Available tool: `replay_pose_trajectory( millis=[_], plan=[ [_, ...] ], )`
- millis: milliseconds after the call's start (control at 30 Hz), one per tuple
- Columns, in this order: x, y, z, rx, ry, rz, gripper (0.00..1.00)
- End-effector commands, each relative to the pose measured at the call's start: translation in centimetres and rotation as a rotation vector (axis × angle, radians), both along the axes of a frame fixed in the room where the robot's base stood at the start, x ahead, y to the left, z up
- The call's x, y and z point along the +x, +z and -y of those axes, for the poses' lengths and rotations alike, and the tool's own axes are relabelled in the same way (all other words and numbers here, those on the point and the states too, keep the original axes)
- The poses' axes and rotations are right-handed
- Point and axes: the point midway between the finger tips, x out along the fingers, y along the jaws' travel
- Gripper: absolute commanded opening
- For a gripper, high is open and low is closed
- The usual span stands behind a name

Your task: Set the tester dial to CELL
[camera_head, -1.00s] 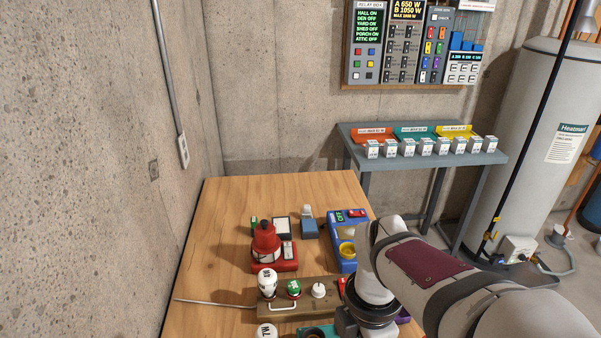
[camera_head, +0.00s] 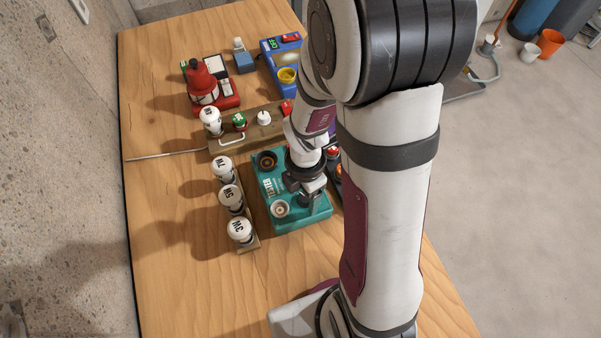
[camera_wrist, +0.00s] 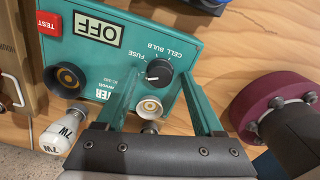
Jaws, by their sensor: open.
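The teal tester (camera_head: 270,184) lies on the wooden bench in the head view, under my gripper. In the wrist view the tester (camera_wrist: 90,63) shows a display reading OFF, a red TEST button (camera_wrist: 48,23) and a black dial (camera_wrist: 159,72). FUSE, CELL and BULB are printed around the dial. A small white mark shows on the dial's left side; its exact setting is hard to read. My gripper (camera_wrist: 158,82) is open, its two fingers on either side of the dial, with no clear contact. In the head view my gripper (camera_head: 308,192) hides the dial.
Several white bulbs (camera_head: 230,198) stand in a wooden holder left of the tester. A wooden block with a handle (camera_head: 232,139), a red device (camera_head: 203,87) and a blue device (camera_head: 284,62) sit behind. Dark round-topped items crowd the tester's right side. The bench's front left is clear.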

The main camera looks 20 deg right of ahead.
Motion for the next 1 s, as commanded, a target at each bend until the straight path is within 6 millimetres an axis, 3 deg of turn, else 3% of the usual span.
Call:
replay_pose_trajectory(
  millis=[100,467,767,1000],
  plan=[
    [0.01,0.03,0.0,0.0,0.0,0.0,0.66],
    [0.01,0.05,0.0,0.0,0.0,0.0,0.01],
    [0.02,0.07,0.0,0.0,-0.016,0.0,0.0],
    [0.05,0.08,0.0,0.0,-0.125,0.0,0.0]
  ],
)
